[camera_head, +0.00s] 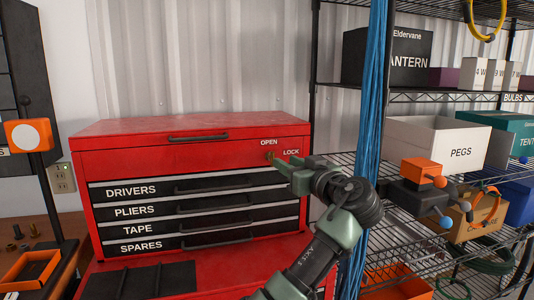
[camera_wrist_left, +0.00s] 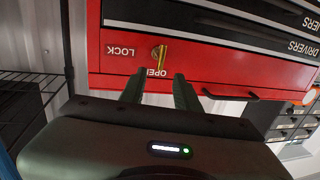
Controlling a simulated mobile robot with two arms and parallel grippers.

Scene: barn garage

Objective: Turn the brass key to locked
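The brass key (camera_head: 271,156) sits in the keyhole on the red front of the toolbox (camera_head: 190,135), below the word OPEN and left of the word LOCK. In the left wrist view, which shows the toolbox upside down, the key (camera_wrist_left: 160,54) stands upright in line with the OPEN label. My left gripper (camera_head: 284,163) is in front of the lock. In the wrist view its two fingers (camera_wrist_left: 158,84) are apart with nothing between them. The key lies beyond the fingertips, and I see no contact. My right gripper is not in view.
Drawers labelled DRIVERS, PLIERS (camera_head: 135,211), TAPE and SPARES lie below the lock. To the right are blue hanging cables (camera_head: 370,100) and a wire shelf with a PEGS box (camera_head: 435,143). An orange plate on a black post (camera_head: 28,135) stands at left.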

